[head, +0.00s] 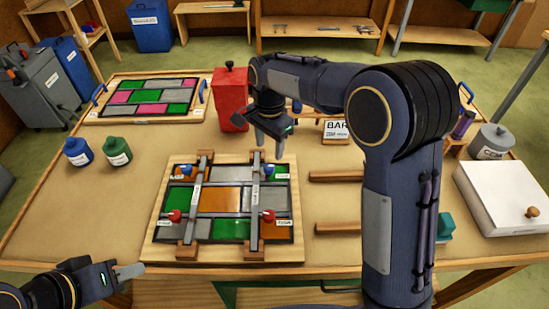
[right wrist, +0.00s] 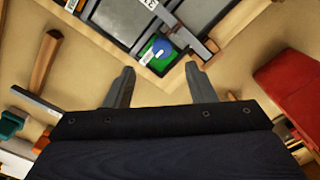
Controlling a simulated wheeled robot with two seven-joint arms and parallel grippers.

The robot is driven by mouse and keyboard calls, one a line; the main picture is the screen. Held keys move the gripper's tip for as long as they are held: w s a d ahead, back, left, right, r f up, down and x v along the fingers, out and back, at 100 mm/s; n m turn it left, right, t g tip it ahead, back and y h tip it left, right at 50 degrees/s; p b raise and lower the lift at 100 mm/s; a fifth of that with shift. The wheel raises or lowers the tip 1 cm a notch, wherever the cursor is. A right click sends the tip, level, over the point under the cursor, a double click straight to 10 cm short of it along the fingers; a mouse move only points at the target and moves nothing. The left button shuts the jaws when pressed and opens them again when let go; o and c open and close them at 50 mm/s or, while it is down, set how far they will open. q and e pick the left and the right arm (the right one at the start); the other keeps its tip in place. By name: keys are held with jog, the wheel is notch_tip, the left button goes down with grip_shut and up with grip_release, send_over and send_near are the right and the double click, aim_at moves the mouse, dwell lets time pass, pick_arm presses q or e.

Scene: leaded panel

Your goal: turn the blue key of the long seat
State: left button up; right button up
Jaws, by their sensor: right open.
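A leaded panel of coloured panes lies on a wooden board (head: 164,248), crossed by two dark upright bars. A blue key (head: 270,170) sits near the far end of the right bar (head: 254,205), beside a small white label. In the right wrist view a blue key (right wrist: 161,47) shows on a green patch beside a bar. Another blue key (head: 185,172) is by the left bar (head: 196,200). Labels are too small to read. My right gripper (head: 273,144) is open and empty, above the panel's far right edge. My left gripper (head: 130,271) is low at left, seen side-on.
Red keys (head: 174,216) (head: 268,215) sit at the near ends of the bars. A red container (head: 230,100) stands behind the panel. Wooden strips (head: 336,176) lie to the right. A second panel (head: 148,97) lies far left, with blue and green bottles (head: 117,152) nearby.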

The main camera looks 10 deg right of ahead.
aim_at(269, 166)
jog(key=shift+w+a+f, duration=0.1)
jog(key=shift+w+f, duration=0.1)
jog(key=shift+f, duration=0.4)
notch_tip(269, 166, down, 7)
jog(key=shift+p, duration=0.3)
jog(key=shift+c, duration=0.4)
jog(key=c, duration=0.9)
